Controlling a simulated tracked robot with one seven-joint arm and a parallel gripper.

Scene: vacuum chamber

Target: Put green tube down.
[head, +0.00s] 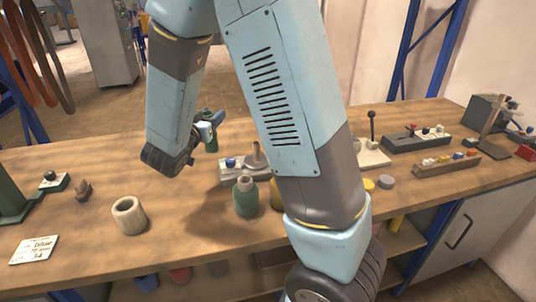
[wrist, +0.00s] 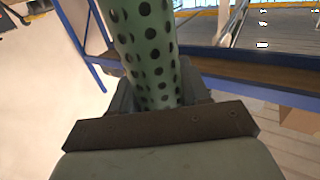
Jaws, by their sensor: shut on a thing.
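The green tube (wrist: 148,50), dotted with dark round holes, fills the upper middle of the wrist view. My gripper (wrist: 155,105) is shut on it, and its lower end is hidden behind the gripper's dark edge. In the head view my gripper (head: 207,128) is left of centre, over the far part of the wooden workbench (head: 95,185). Only a small part of the green tube (head: 212,145) shows there, below the gripper. I cannot tell whether the tube touches the bench.
A green bottle (head: 245,197) and a beige cup (head: 129,215) stand nearer the front edge. A grey block with a blue knob (head: 235,172) sits close to my gripper. A printed card (head: 34,249) lies at left. Bare bench shows around the cup.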

